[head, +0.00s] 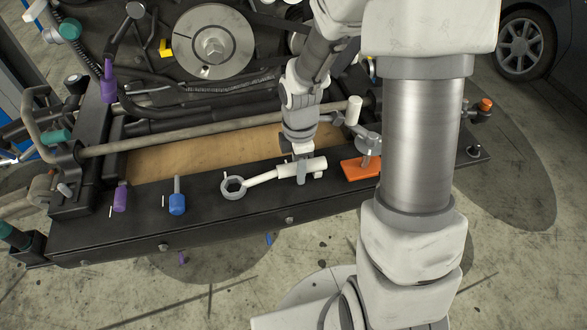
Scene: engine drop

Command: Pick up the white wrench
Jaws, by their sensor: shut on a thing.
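The white wrench (262,179) lies along the front rail of the black engine stand, with its ring end at the left. My gripper (302,171) comes down from above onto the wrench's thicker right part and is shut on it. The finger in front shows against the side of the wrench. The far finger is hidden. I cannot tell whether the wrench touches the rail or hangs just above it.
An orange block (361,168) sits close to the wrench's right. Behind are a brown board (200,149), a pipe and the engine.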

